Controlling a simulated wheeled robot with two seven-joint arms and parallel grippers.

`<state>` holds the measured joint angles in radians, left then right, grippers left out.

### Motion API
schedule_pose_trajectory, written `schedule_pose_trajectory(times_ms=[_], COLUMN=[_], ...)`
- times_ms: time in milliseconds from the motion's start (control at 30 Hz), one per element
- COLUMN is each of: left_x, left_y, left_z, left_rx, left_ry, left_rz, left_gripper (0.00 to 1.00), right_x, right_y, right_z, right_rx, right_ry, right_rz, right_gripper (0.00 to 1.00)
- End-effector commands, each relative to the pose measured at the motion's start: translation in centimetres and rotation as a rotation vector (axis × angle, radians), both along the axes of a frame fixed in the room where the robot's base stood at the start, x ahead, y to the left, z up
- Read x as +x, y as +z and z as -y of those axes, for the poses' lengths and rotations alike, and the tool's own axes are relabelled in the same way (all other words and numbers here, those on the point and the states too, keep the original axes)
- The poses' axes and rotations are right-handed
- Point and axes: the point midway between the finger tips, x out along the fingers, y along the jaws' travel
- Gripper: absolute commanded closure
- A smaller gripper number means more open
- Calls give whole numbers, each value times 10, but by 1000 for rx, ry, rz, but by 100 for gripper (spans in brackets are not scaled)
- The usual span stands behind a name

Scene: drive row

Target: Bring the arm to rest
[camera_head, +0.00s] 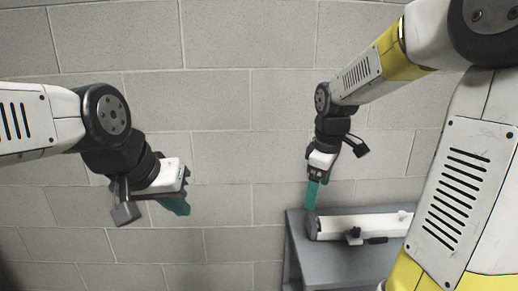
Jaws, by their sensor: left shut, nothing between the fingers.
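My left gripper (175,206) has teal fingers and hangs at the left in front of the wall. It is shut and empty, pointing down and to the right, clear of any surface. My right gripper (311,197) also has teal fingers and points straight down. It is just above or beside the left end of a white tube-like object; whether it touches is unclear. Its fingers overlap in this view, so their opening cannot be seen.
A grey table (345,265) stands at the lower right. The white tube-like object (345,226) with a dark end and black fittings lies on it, partly hidden by my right arm. A grey block wall (230,100) fills the background. The space between my arms is free.

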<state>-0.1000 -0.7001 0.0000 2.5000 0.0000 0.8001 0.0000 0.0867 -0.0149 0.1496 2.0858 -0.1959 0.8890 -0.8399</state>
Motion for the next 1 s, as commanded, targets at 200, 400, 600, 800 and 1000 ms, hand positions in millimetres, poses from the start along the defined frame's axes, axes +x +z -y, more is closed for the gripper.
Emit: schedule_pose_trajectory(times_ms=[200,400,600,800,1000], left_x=[0,0,0,0,0], left_y=[0,0,0,0,0], left_z=[0,0,0,0,0], left_rx=[0,0,0,0,0], left_ry=[0,0,0,0,0], left_rz=[0,0,0,0,0], left_gripper=[100,100,100,100,100], right_x=[-73,-128,-153,-156,-156], right_y=[44,56,57,56,56], right_z=[-12,-22,-27,-28,-28], right_rx=[168,370,494,513,511], right_ry=[-391,-693,-844,-867,-866], right_rz=[139,207,221,220,220], right_gripper=[11,11,11,11,11])
